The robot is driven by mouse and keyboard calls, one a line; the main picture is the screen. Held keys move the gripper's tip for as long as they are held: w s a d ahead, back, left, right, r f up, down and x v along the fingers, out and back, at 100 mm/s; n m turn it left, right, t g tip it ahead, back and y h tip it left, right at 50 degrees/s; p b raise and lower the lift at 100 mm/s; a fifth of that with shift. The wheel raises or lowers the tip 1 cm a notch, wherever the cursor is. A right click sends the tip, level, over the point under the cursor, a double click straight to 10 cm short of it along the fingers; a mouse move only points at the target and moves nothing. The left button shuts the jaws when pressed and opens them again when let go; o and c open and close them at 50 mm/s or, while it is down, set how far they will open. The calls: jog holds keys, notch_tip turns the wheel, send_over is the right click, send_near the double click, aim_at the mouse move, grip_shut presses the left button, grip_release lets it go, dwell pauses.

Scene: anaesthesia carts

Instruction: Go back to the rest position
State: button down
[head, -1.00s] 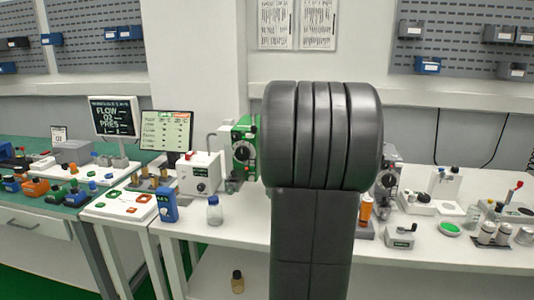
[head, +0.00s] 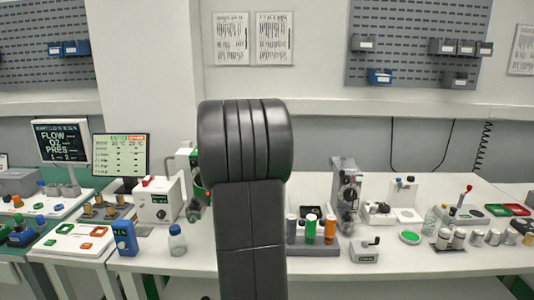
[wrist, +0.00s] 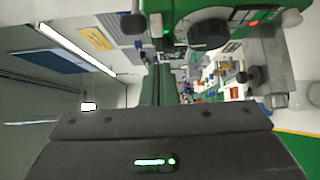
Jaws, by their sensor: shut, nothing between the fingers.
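My gripper (wrist: 158,72) shows in the wrist view as two narrow dark fingers standing close together above the wide dark housing with a green light. They are shut with nothing between them. In the head view my dark upright arm fills the middle, and the gripper is hidden behind it. In the wrist view a green device with a black knob (wrist: 209,34) is close at the top, apart from the fingers.
A white bench (head: 408,262) runs across in front of me.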

jog(key=b+v, duration=0.2)
jog(key=v, duration=0.4)
jog(key=shift+s, duration=0.3)
